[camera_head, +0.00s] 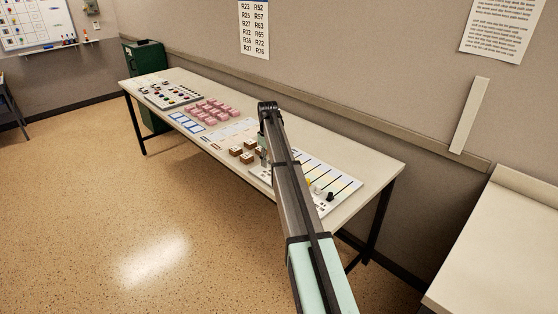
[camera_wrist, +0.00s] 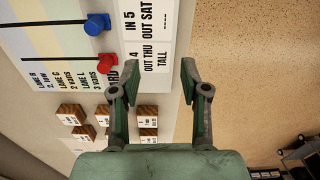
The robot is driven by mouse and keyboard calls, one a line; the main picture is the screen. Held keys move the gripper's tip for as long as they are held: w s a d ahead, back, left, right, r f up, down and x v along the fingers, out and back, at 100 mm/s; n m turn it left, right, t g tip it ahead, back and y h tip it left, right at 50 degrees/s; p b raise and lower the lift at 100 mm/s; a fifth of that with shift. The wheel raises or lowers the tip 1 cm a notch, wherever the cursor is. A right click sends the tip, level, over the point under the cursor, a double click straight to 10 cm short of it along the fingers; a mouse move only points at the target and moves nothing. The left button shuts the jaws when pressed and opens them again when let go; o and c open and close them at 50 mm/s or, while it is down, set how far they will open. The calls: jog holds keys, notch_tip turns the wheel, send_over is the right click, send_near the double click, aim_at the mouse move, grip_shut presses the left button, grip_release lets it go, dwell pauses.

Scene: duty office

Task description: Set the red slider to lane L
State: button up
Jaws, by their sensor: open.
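The red slider (camera_wrist: 106,62) is a round red knob at the right end of a black track on the pale striped slider board (camera_wrist: 30,18) in the wrist view. Lane labels, among them one reading lane L (camera_wrist: 87,82), run beside the track; the knob sits to the right of it, near the word ending in "ARD". My gripper (camera_wrist: 160,77) is open and empty. Its left finger is close below and right of the red knob, with a visible gap. In the head view the board (camera_head: 348,181) is partly covered by my arm, and the red knob is hidden.
A blue knob (camera_wrist: 96,25) sits above the red one. A white card (camera_wrist: 150,25) lies right of the knobs. Several wooden blocks (camera_wrist: 70,113) stand near the gripper. A black knob (camera_head: 330,197) is on the board. Pink blocks (camera_head: 205,110) stand farther left.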

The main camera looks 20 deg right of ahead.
jog(key=w+d+r+n, duration=0.1)
jog(key=w+d+r, duration=0.55)
jog(key=r, duration=0.45)
jog(key=f+p, duration=0.2)
jog(key=f, duration=0.6)
jog(key=f+p, duration=0.2)
jog(key=f, duration=0.7)
jog(key=shift+s+d+f, duration=0.15)
jog(key=shift+d+f, duration=0.05)
grip_shut()
